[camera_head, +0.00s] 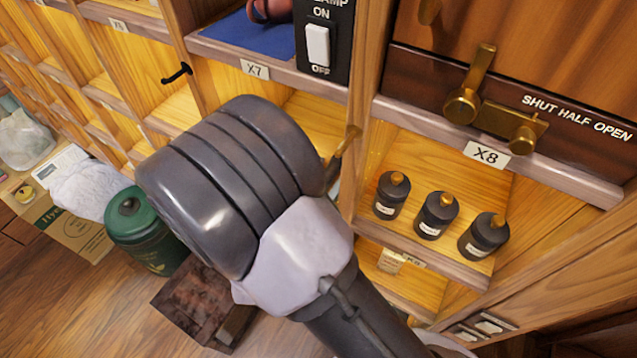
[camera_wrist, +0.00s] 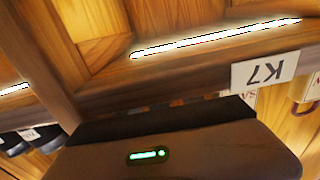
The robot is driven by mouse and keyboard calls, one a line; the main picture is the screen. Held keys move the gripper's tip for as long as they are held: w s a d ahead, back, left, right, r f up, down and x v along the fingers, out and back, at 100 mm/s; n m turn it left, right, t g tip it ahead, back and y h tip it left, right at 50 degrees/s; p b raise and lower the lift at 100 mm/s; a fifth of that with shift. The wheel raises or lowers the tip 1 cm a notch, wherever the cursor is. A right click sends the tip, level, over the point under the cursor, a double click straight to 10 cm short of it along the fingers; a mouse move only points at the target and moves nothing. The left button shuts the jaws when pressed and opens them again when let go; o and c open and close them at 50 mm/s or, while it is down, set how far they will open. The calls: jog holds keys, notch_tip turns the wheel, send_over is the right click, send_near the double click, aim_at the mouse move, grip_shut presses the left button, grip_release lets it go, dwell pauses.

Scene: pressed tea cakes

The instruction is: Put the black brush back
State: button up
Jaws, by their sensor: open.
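I cannot make out a black brush in either view. My arm's thick grey joint and pale link fill the middle of the head view and hide what lies behind them. My gripper (camera_wrist: 185,150) shows only as a dark housing with a green light along the bottom of the wrist view. Its fingertips are not visible, and I see nothing held. It is close to a wooden shelf edge with a K7 label (camera_wrist: 264,70), which appears upside down.
Several wooden cubbies stand around, labelled X7 (camera_head: 255,69) and X8 (camera_head: 487,154). Three dark bottles (camera_head: 436,215) stand in one. A black hook (camera_head: 177,73) sticks out at left. A green canister (camera_head: 146,232) and dark box (camera_head: 206,301) are on the floor side. A brass latch (camera_head: 470,98) protrudes.

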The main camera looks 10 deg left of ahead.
jog(key=b+v, duration=0.3)
jog(key=v, duration=0.9)
